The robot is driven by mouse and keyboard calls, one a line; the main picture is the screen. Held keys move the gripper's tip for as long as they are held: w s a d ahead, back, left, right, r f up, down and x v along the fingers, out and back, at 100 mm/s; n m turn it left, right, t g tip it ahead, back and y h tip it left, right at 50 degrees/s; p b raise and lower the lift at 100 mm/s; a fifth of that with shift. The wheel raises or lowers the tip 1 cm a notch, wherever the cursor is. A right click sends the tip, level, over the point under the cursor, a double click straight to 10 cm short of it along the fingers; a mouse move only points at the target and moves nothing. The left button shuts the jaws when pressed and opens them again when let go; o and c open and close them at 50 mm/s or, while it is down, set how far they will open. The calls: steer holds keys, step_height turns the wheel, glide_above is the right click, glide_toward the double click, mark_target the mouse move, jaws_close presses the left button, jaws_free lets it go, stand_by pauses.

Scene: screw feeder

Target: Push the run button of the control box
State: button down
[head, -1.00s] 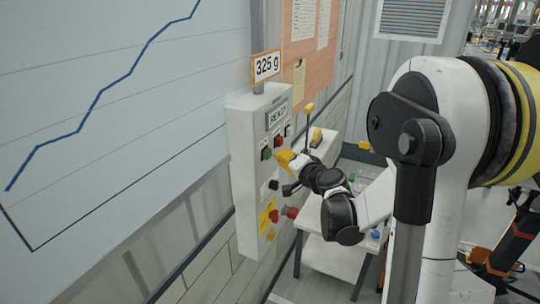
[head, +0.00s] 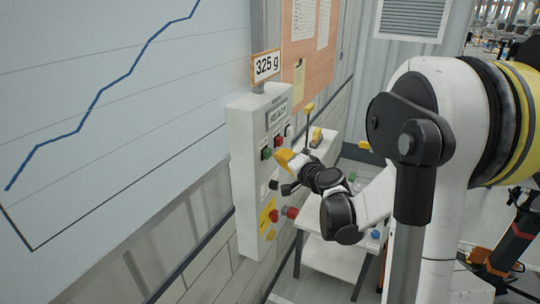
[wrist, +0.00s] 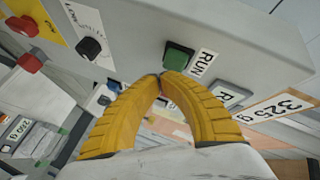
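The pale grey control box (head: 246,190) is mounted upright by the wall in the head view. Its green button (head: 266,153) also shows in the wrist view (wrist: 178,56), with a "RUN" label (wrist: 203,63) beside it. My gripper (head: 282,156) is in front of the box face, close to the green button. In the wrist view its two yellow fingers (wrist: 163,77) meet at the tips, with nothing seen between them. The tips are right beside the lower edge of the green button; I cannot tell whether they touch it.
The box's display (head: 277,115) appears to read "READY". A white table (head: 335,258) stands behind my arm.

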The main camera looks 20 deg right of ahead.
steer(key=shift+w+a, duration=0.2)
steer(key=shift+w, duration=0.05)
steer(key=shift+w+a, duration=0.35)
steer(key=shift+w, duration=0.1)
stand_by(0.8)
steer(key=shift+s+d, duration=0.1)
stand_by(0.5)
steer(key=shift+s+d, duration=0.5)
steer(key=shift+s, duration=0.2)
steer(key=s+d, duration=0.1)
steer(key=s, duration=0.1)
steer(key=s+d+b, duration=0.1)
steer(key=s+d, duration=0.1)
stand_by(0.6)
